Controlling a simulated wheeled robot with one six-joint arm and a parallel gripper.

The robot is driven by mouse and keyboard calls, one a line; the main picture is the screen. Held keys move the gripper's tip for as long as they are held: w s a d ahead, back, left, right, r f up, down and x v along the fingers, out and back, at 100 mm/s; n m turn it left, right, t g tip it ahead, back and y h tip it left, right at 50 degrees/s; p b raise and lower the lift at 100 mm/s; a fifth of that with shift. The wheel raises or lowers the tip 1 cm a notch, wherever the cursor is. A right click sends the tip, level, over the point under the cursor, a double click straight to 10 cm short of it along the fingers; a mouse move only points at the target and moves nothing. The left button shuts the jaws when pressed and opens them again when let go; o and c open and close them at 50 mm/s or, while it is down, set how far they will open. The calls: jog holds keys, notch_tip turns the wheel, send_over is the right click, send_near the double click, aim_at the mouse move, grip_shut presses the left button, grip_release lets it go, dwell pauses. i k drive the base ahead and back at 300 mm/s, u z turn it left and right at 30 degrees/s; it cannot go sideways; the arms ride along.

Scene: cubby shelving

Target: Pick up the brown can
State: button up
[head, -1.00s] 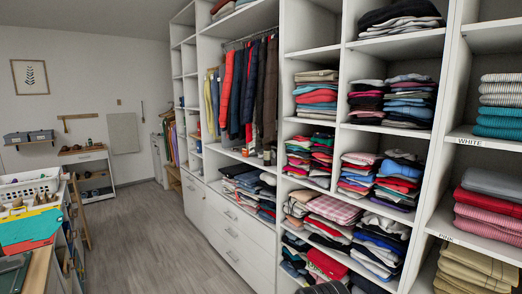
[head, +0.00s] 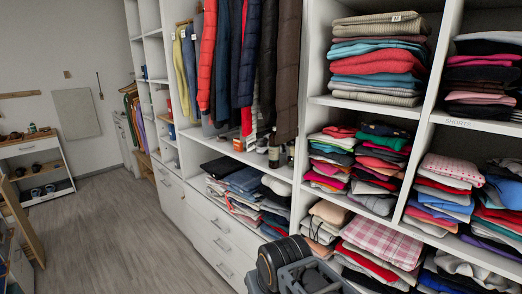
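Several small items stand on the shelf under the hanging clothes in the head view. One is a small can-like thing (head: 274,156), dark with a paler part; it is too small for me to be sure that it is the brown can. A dark bottle-like item (head: 291,153) stands just right of it. Part of my arm, black and grey, shows at the bottom middle, in front of the shelving and well apart from these items. The fingers of my gripper do not show.
Folded clothes (head: 378,60) fill the cubbies on the right. Coats (head: 232,65) hang above the small items. White drawers (head: 215,235) lie below that shelf. The grey floor (head: 110,240) at left is clear, with a small shelf unit (head: 40,165) beyond.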

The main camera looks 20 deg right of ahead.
aim_at(273, 159)
jog(key=u, duration=0.3)
jog(key=i, duration=1)
